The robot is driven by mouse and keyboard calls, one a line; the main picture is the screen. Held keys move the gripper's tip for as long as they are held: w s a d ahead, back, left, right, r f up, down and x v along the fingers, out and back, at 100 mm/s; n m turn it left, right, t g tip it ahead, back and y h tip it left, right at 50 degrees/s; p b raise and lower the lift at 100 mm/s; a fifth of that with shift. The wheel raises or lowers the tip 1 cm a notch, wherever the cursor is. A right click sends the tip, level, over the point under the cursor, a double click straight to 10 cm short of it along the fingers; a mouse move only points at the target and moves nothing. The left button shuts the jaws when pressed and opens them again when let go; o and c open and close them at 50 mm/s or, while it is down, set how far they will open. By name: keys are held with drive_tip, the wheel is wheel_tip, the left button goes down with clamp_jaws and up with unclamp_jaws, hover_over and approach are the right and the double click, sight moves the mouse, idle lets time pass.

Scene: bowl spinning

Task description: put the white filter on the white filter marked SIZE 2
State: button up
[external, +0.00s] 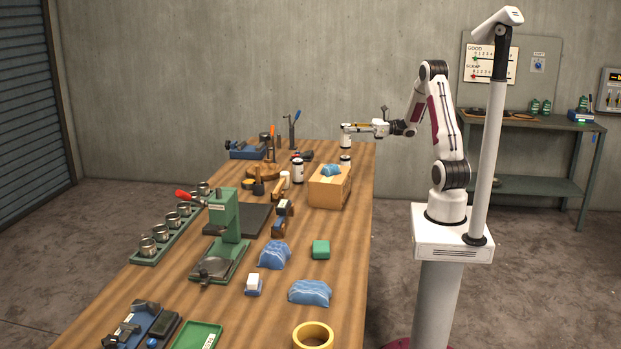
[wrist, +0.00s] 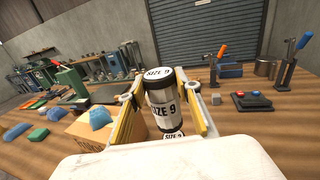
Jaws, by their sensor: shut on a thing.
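My gripper (wrist: 163,108) is shut on a white filter (wrist: 163,98) with a black top, held upright between the yellow fingers. Its label looks like SIZE 9 in the wrist view. In the external view my gripper (external: 346,128) holds this filter (external: 346,141) over the far right part of the table. A second white filter (external: 345,160) stands directly below it. Its label (wrist: 174,136) also looks like SIZE 9, and the held filter hides most of it in the wrist view. I cannot tell whether the two touch.
A cardboard box (external: 330,188) with a blue bag on top stands near the filters. Another white filter (external: 298,172) is left of the box. A two-button control box (wrist: 252,101) and toggle clamps (wrist: 290,68) are at the right in the wrist view.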

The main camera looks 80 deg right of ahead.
sight(350, 136)
drive_tip(key=shift+f, duration=0.15)
drive_tip(key=shift+f, duration=1.75)
drive_tip(key=shift+f, duration=0.15)
drive_tip(key=o, duration=1.2)
drive_tip(key=shift+c, duration=0.2)
drive_tip(key=v, duration=1.2)
drive_tip(key=shift+m, duration=0.3)
